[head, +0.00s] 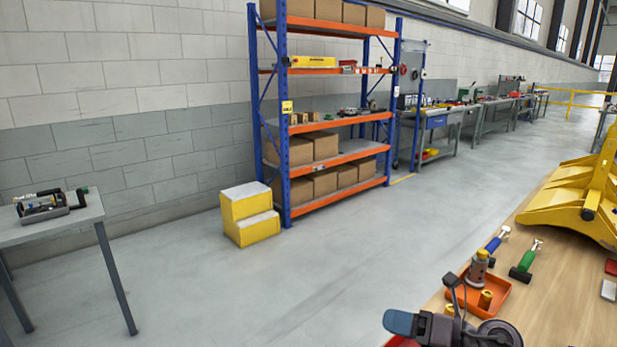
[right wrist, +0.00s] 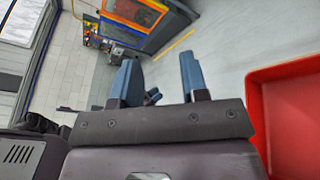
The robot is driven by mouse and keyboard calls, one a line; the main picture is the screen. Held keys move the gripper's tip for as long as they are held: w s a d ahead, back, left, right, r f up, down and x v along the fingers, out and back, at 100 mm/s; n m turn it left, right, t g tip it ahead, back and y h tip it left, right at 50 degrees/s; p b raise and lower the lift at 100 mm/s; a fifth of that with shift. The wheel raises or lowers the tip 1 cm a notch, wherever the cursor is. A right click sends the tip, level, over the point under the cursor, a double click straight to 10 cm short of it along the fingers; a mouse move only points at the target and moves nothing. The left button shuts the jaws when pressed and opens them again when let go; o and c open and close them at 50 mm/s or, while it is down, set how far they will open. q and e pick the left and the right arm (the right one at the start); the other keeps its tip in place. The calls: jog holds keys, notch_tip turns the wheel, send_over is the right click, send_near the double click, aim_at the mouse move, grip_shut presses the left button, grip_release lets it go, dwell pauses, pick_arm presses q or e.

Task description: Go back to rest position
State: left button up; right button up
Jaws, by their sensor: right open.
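My right gripper (head: 402,322) shows at the bottom of the head view, at the near edge of the wooden workbench (head: 540,315). Its blue-grey fingers also show in the right wrist view (right wrist: 160,75), spread apart with grey floor seen between them. Nothing is held in them. A small dark item shows low between the fingers, and I cannot tell what it is. My left gripper is in neither view.
On the bench are an orange tray (head: 493,306), a green-handled tool (head: 524,262) and a large yellow piece (head: 570,205). A red bin (right wrist: 290,120) is close right of the gripper. A shelf rack (head: 330,68) and yellow steps (head: 249,214) stand by the wall. The middle floor is clear.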

jog(key=s+d+m+t+h, duration=0.2)
jog(key=d+m+t+h, duration=0.3)
jog(key=m, duration=0.6)
jog(key=s+d+m+t+h, duration=0.2)
jog(key=d+m+t+h, duration=0.2)
jog(key=m+t+h, duration=0.55)
jog(key=s+d+f+m+g+h, duration=0.1)
jog(key=s+f+m+g, duration=0.1)
jog(key=m, duration=0.2)
jog(key=s+d+f+m+g+h, duration=0.1)
jog(key=s+d+f+m+g, duration=0.1)
jog(key=s+m+g, duration=0.1)
jog(key=s+d+f+m+g+h, duration=0.1)
jog(key=s+d+f+m+g, duration=0.1)
jog(key=m, duration=0.3)
jog(key=shift+s+f+g+h, duration=0.25)
jog(key=shift+s+f+g, duration=0.1)
jog(key=shift+g, duration=0.3)
jog(key=s+a+f+m+g+y, duration=0.1)
jog(key=s+f+m+g, duration=0.3)
jog(key=s, duration=0.6)
jog(key=s+a+f+m+g+y, duration=0.2)
jog(key=s+f+g, duration=0.2)
jog(key=s+g, duration=0.4)
jog(key=w+f+t, duration=0.6)
jog(key=f+t, duration=0.3)
jog(key=f, duration=0.1)
jog(key=shift+d+f+n, duration=0.2)
jog(key=shift+n, duration=0.25)
